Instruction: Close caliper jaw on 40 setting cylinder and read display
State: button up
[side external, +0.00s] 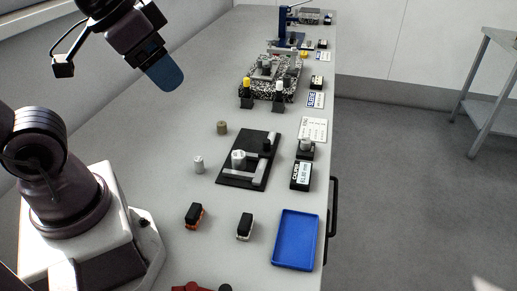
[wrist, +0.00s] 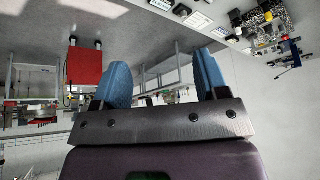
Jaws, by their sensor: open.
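A black plate (side external: 228,180) lies on the bench and bears a light-grey caliper fixture (side external: 256,172) with jaws. A silver cylinder (side external: 238,158) stands on the plate by the jaws; whether they touch it I cannot tell. A small display box (side external: 301,175) stands right of the plate; its digits are too small to read surely. A silver cylinder (side external: 198,164) and a brownish cylinder (side external: 222,128) stand on the bench left of the plate. My gripper (side external: 166,80) is raised above the bench, up and left of the plate. Its blue fingers are apart and empty in the wrist view (wrist: 163,78).
A blue tray (side external: 296,240) and two small dark-topped blocks (side external: 194,215) (side external: 245,226) lie nearer the camera. The bench's left side is clear.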

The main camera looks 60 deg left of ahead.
jog(key=c, duration=0.3)
jog(key=n+g, duration=0.6)
jog(key=n, duration=0.5)
send_near(266, 141)
notch_tip(266, 141, down, 10)
jog(key=shift+s+f, duration=0.1)
jog(key=shift+c, duration=0.5)
